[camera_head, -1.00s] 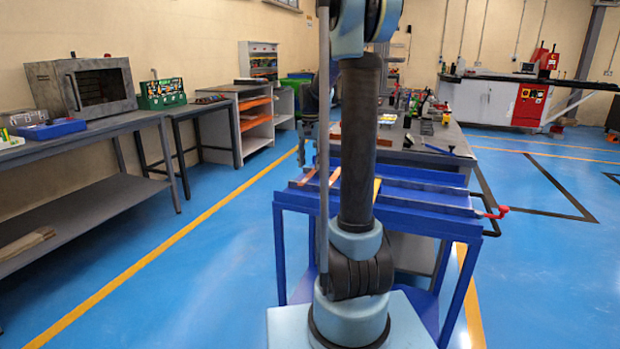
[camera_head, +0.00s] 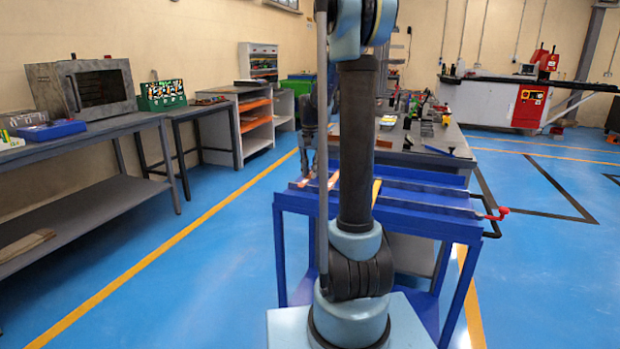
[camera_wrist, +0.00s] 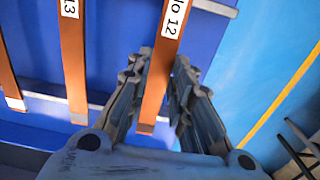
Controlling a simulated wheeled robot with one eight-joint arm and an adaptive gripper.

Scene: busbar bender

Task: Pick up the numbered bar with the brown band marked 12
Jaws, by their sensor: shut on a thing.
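The numbered bar (camera_wrist: 157,88) is a flat brown strip with a white label ending in 12 in the wrist view. It lies on a blue frame (camera_wrist: 110,60), crossing its pale grey rail. My gripper (camera_wrist: 162,72) is shut on this bar, with one finger on each side just below the label. In the head view my gripper (camera_head: 308,168) is down at the left end of the blue trolley (camera_head: 420,222), and my arm column hides part of the bars there.
A bar labelled 13 (camera_wrist: 74,62) lies to the left in the wrist view, with another brown bar (camera_wrist: 8,75) beyond it. In the head view a red-knobbed handle (camera_head: 497,213) sticks out on the trolley's right. A grey workbench (camera_head: 440,140) stands behind.

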